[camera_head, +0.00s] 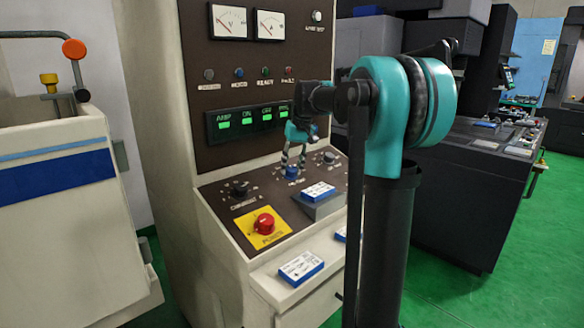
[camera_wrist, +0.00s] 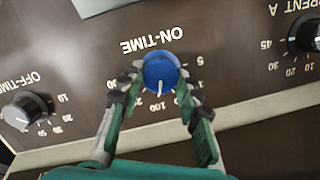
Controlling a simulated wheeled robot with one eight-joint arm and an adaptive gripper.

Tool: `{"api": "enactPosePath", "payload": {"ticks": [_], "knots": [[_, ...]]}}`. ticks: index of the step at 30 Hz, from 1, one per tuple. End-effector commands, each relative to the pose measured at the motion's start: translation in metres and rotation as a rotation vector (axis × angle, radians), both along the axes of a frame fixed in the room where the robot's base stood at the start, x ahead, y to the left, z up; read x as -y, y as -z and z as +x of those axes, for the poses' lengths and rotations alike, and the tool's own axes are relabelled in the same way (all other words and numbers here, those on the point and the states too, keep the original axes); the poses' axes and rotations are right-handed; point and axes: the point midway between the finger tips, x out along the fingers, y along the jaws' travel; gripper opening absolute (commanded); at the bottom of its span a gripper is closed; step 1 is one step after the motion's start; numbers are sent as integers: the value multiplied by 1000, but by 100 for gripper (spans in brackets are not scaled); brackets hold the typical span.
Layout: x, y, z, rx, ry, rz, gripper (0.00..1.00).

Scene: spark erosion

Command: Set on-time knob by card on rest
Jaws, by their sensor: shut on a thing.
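The blue on-time knob (camera_wrist: 161,73) sits on the dark sloped panel under the upside-down "ON-TIME" label. It also shows in the head view (camera_head: 291,174). My gripper (camera_wrist: 160,86) has one finger on each side of the knob and is shut on it. The knob's white pointer line aims toward the bottom of the wrist view. The fingers hide part of its scale. A blue-and-white card (camera_head: 318,191) lies on the grey sloped rest (camera_head: 322,209), right of and below the knob in the head view. Its print is too small to read.
The off-time knob (camera_wrist: 27,112) and the current knob (camera_wrist: 304,34) flank the held knob. A red emergency button (camera_head: 264,223) on a yellow plate stands nearer the front. Another card (camera_head: 301,267) lies on the ledge below, with one more partly hidden behind my arm.

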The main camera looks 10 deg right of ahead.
Motion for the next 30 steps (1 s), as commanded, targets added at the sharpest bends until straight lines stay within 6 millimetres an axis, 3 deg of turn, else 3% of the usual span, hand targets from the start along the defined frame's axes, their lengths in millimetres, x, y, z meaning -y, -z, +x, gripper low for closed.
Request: {"api": "enactPosePath", "payload": {"ticks": [7,8,12,23,30], "knots": [[0,0,0,1,1,0,5],[0,0,0,1,1,0,37],[0,0,0,1,1,0,55],[1,-4,0,0,1,0,55],[7,-39,-5,0,2,0,55]]}}
